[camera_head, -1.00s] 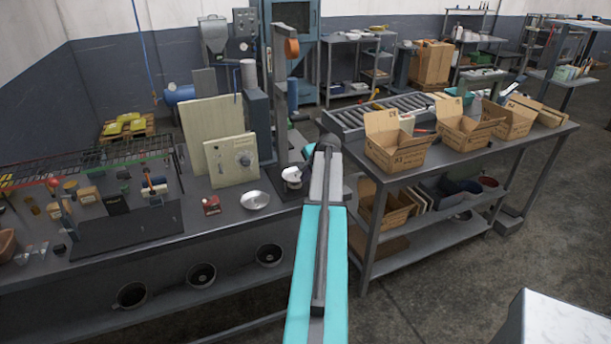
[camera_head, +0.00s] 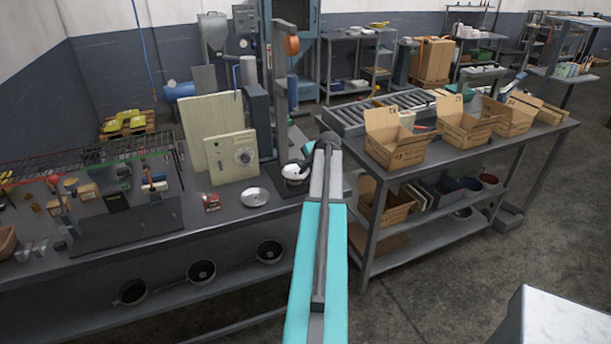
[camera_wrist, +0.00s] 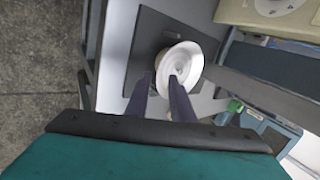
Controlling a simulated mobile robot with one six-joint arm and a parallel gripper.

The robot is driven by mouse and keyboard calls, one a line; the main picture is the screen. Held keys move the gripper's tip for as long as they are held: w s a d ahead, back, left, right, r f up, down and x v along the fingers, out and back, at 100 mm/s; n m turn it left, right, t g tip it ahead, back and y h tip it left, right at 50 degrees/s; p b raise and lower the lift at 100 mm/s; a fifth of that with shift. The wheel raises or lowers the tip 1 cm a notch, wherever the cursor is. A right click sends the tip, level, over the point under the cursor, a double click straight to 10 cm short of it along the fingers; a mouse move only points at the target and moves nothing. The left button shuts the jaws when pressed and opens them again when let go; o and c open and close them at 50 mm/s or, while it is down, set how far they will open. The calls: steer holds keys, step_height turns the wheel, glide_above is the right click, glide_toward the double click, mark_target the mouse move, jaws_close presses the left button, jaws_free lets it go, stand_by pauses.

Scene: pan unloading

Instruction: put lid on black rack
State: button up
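A white round lid-like piece (camera_head: 293,171) stands on the dark plate at the right end of the long bench. In the wrist view it is a white disc (camera_wrist: 188,58) with a raised centre, just past the fingertips. My gripper (camera_wrist: 160,80) reaches over its near edge. A gap shows between the two fingers, and I cannot tell whether they touch the piece. In the head view my arm hides most of the gripper. A black wire rack (camera_head: 88,158) stands raised over the bench at the left.
A shallow silver dish (camera_head: 255,197) and a small red box (camera_head: 211,203) lie left of the white piece. A pale panel with a dial (camera_head: 231,157) stands behind them. Tools and small boxes crowd the bench under the rack. Open cardboard boxes (camera_head: 395,146) stand on the right table.

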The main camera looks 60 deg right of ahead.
steer(key=shift+f, duration=0.1)
steer(key=b+v, duration=0.5)
steer(key=v, duration=0.9)
steer(key=shift+d, duration=0.1)
steer(key=shift+o, duration=0.4)
steer(key=shift+w+f+b, duration=0.1)
steer(key=shift+f+b, duration=0.3)
steer(key=shift+b, duration=1.55)
steer(key=shift+r+b, duration=0.1)
steer(key=shift+b, duration=0.65)
steer(key=shift+a+r, duration=0.2)
steer(key=shift+a, duration=0.05)
steer(key=p+x, duration=0.1)
steer(key=x, duration=0.7)
steer(key=shift+w+f, duration=0.2)
steer(key=shift+f, duration=0.1)
